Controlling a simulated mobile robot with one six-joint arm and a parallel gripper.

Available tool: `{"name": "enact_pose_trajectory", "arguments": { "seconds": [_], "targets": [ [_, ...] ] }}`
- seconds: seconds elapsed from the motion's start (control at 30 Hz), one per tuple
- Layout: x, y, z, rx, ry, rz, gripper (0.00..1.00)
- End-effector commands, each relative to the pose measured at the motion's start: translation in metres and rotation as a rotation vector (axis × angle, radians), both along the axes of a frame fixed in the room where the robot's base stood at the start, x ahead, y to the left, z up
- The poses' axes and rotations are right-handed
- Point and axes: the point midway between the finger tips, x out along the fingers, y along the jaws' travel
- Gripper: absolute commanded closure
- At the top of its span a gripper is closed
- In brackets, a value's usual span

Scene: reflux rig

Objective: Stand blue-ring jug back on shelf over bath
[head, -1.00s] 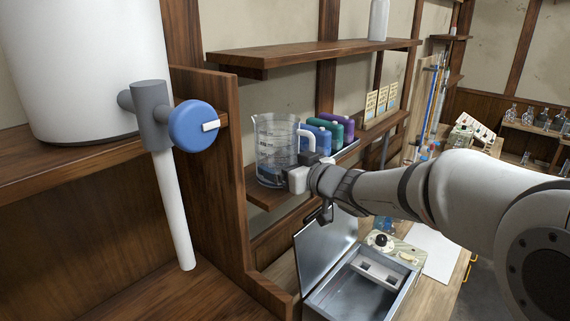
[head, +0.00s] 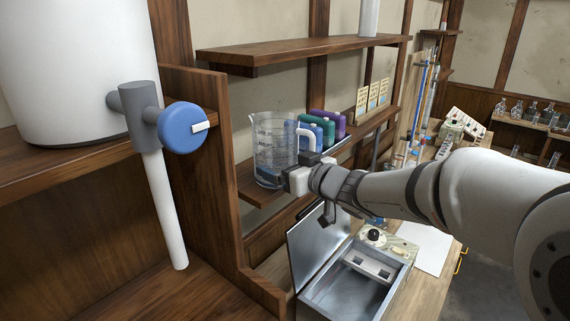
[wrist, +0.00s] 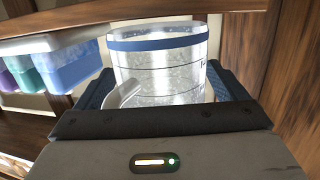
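The clear jug (head: 272,152) with printed marks and a white handle is upright at the left end of the middle shelf (head: 250,190), above the open metal bath (head: 325,296). In the wrist view the jug (wrist: 165,75) shows its blue ring (wrist: 157,42) near the top. My gripper (head: 300,172) is at the jug's lower right side. In the wrist view the fingers of my gripper (wrist: 162,95) lie on both sides of the jug and appear closed on it. I cannot tell whether the jug's base touches the shelf.
An upper shelf (head: 300,52) runs above. A white tank with a blue knob (head: 183,127) is at the left.

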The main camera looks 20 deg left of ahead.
Motion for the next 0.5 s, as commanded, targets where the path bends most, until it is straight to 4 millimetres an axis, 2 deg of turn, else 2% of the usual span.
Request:
{"name": "enact_pose_trajectory", "arguments": {
  "seconds": [0.23, 0.33, 0.5],
  "targets": [
    [-0.0002, -0.0004, 0.0003, 0.001, 0.0, 0.0, 0.09],
    [-0.0002, -0.0003, 0.0003, 0.001, 0.0, 0.0, 0.01],
    [-0.0002, -0.0003, -0.0003, 0.0, 0.0, 0.0, 0.0]
  ]
}}
